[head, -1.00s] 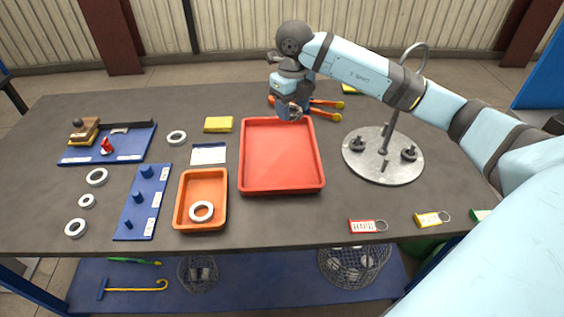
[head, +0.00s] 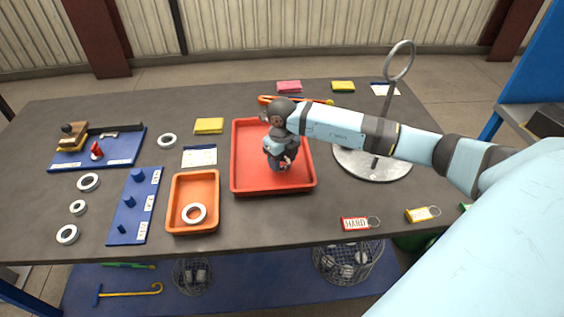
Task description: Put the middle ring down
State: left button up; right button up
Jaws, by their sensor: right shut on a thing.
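My right gripper (head: 284,165) points down over the red tray (head: 242,184). It is shut on a small greyish thing, mostly hidden by the fingers; I cannot tell whether this is the middle ring. Pale rings lie on the table at the left: an upper ring (head: 88,183), a smaller ring (head: 78,208) and a lower ring (head: 67,234). Another ring (head: 167,141) lies farther back. One ring (head: 194,213) lies in the orange tray (head: 207,180). The blue peg board (head: 127,223) has three bare pegs of different sizes. My left gripper is not in view.
A round metal stand (head: 395,165) with a tall looped rod is right of the red tray, partly behind my arm. Orange-handled pliers (head: 264,100) lie behind the tray. A red HARD tag (head: 356,224) and a yellow tag (head: 419,215) lie near the front edge.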

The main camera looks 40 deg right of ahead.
jog(key=shift+f, duration=0.75)
jog(key=shift+f, duration=0.1)
jog(key=o, duration=1)
notch_tip(320, 180, up, 12)
jog(key=shift+r, duration=0.2)
jog(key=shift+f, duration=0.1)
